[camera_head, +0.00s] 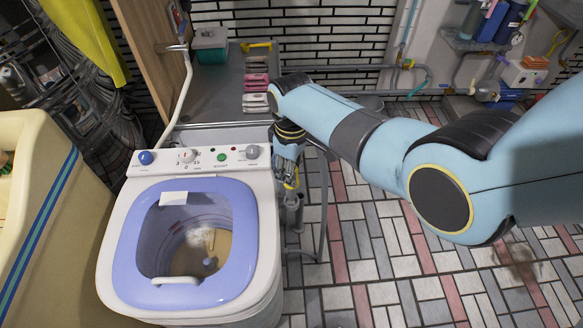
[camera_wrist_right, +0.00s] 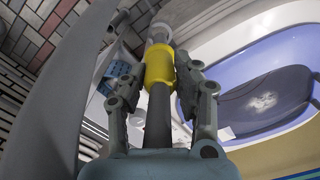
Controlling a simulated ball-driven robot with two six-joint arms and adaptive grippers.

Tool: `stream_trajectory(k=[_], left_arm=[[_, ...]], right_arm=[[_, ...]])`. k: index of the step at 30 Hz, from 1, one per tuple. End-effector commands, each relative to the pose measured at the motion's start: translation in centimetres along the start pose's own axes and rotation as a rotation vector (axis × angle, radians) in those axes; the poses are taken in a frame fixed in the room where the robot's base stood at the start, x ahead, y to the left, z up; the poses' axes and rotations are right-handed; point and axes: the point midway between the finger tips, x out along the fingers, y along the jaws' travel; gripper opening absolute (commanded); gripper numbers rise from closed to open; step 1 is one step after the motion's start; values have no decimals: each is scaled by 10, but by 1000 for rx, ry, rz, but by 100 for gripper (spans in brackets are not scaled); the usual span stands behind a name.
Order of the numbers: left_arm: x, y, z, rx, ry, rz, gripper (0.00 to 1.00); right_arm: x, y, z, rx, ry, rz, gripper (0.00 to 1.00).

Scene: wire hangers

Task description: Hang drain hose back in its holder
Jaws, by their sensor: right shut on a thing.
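The washing machine (camera_head: 258,280) is white with a blue-violet rim and an open top. My right gripper (camera_head: 290,178) points down just outside its right side, near the back corner. In the right wrist view my right gripper (camera_wrist_right: 160,88) is shut around the grey drain hose (camera_wrist_right: 158,122), with its fingers on both sides by a yellow collar (camera_wrist_right: 159,68). In the head view the grey hose (camera_head: 323,215) also runs down beside the machine toward the floor. I cannot clearly pick out the holder. My left gripper is not in view.
A grey counter (camera_head: 215,98) with a teal box (camera_head: 210,45) and small pink and white items stands behind the machine. A cream tub (camera_head: 45,215) stands at the left. The tiled floor (camera_head: 400,285) at the right is open.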

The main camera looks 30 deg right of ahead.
Motion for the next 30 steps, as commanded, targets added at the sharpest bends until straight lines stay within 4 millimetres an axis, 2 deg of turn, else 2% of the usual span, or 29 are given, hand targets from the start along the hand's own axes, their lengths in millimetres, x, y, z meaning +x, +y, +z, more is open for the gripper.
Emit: stream_trajectory(k=[12,30], left_arm=[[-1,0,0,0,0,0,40],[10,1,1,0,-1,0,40]], right_arm=[[0,0,0,0,1,1,0],[15,0,0,0,1,1,0]])
